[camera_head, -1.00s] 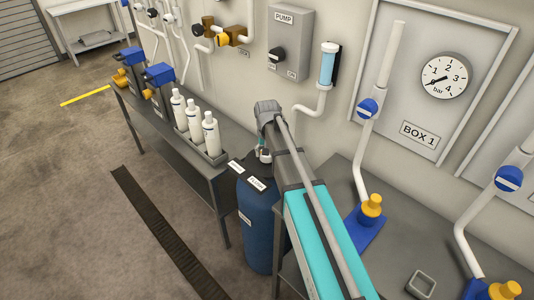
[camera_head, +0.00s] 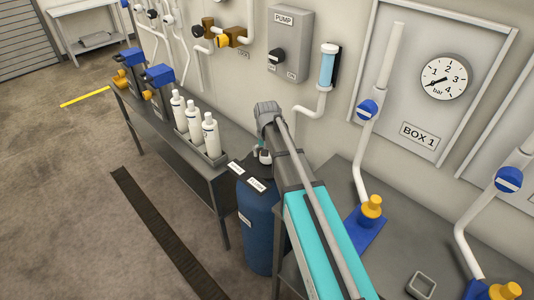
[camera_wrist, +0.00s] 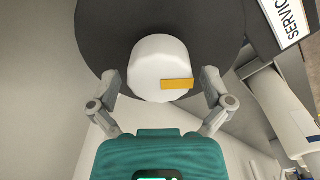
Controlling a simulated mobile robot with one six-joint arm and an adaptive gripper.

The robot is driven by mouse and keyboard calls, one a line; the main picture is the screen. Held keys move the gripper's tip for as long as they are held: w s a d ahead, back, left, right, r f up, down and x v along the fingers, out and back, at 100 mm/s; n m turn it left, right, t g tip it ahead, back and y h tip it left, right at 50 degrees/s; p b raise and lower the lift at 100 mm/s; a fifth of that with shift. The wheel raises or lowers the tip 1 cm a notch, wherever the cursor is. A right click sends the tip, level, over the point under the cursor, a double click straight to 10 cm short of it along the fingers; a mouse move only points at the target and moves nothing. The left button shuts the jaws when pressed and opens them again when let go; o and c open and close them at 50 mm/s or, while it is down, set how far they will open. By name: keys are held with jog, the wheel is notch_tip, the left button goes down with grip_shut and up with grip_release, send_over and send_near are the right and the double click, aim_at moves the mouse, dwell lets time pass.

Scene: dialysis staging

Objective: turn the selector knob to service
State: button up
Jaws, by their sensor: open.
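The selector knob (camera_wrist: 152,58) is a round white knob with a yellow pointer mark (camera_wrist: 177,84) at its lower right edge. It sits on a dark round plate (camera_wrist: 95,35). A white label (camera_wrist: 287,18), cut off at the picture edge and reading "SERVIC", lies to the upper right. My gripper (camera_wrist: 161,77) is open, with one finger on each side of the knob; I cannot tell if they touch it. In the head view, the blue tank (camera_head: 257,225) has a dark top with white labels, and my arm's end is over it, hiding part of that top.
A grey bench (camera_head: 190,150) with several white bottles (camera_head: 193,122) stands left of the tank. A pump box (camera_head: 290,40) is on the wall behind. To the right, a table carries white pipes with blue valves (camera_head: 368,109). The floor at left is open, with a dark grate (camera_head: 160,225).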

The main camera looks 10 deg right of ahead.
jog(key=shift+n, duration=0.5)
